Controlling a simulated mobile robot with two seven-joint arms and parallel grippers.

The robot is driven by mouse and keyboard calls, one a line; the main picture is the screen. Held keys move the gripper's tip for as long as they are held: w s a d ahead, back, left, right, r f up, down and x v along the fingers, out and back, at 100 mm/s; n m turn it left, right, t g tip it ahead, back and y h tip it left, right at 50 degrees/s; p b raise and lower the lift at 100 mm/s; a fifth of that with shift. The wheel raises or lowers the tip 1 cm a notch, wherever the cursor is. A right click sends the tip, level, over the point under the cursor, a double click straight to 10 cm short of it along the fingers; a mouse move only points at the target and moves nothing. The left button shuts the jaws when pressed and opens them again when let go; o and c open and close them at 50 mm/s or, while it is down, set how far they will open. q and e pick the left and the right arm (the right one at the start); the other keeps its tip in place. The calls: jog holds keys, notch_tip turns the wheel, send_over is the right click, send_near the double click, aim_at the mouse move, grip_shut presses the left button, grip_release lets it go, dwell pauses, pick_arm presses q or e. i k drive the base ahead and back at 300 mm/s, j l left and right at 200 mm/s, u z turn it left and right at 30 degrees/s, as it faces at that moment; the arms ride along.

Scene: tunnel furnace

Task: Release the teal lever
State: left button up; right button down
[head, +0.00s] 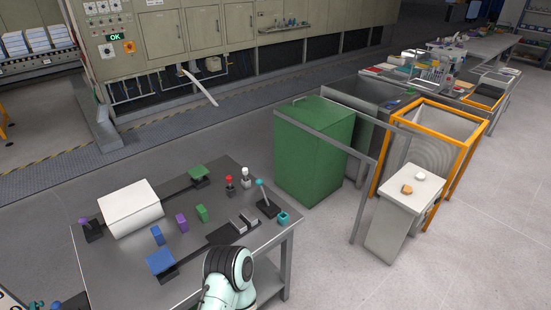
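The teal lever (262,192) stands on a black base (269,208) near the right end of the grey table. Its thin stick tilts a little to the left and ends in a teal knob. Nothing touches it. Part of my arm, pale mint with black rings, rises at the bottom centre in front of the table, below and left of the lever. No gripper fingers show in the head view, so neither gripper's opening can be seen.
The grey table (120,262) also bears a white rounded box (130,207), red (229,184) and white (245,177) levers, a purple-knobbed lever (88,228), coloured blocks and a teal block (284,218). A green bin (313,150) stands behind right.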

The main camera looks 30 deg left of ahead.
aim_at(259, 181)
jog(key=i, duration=2.85)
jog(key=u, duration=4.6)
